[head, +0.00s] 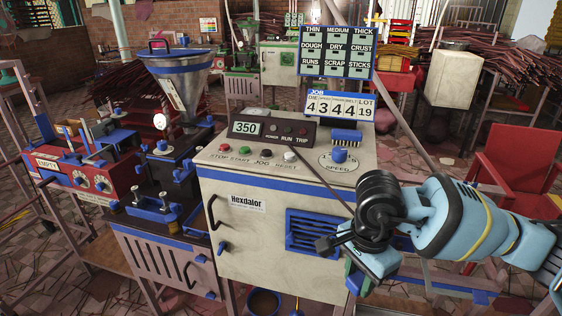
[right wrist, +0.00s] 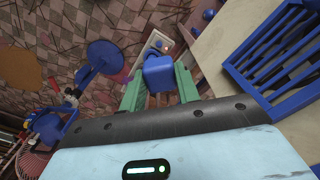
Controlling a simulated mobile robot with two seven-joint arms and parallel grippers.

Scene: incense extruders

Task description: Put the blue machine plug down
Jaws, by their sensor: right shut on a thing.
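The blue machine plug (right wrist: 158,74) shows in the right wrist view between the two green fingers of my right gripper (right wrist: 159,88). The fingers are shut on it. A pale socket-like part (right wrist: 157,44) appears just beyond the plug; I cannot tell whether they touch. In the head view my right gripper (head: 355,281) is low at the right front corner of the beige Hexdalor machine (head: 250,247). The plug cannot be made out clearly there. My left gripper is in neither view.
The machine's blue vent grille (right wrist: 272,52) is close right of my right gripper in the wrist view. A blue stool-like round (right wrist: 103,53) lies to the left. A red chair (head: 510,165) stands at right. Tiled floor shows below.

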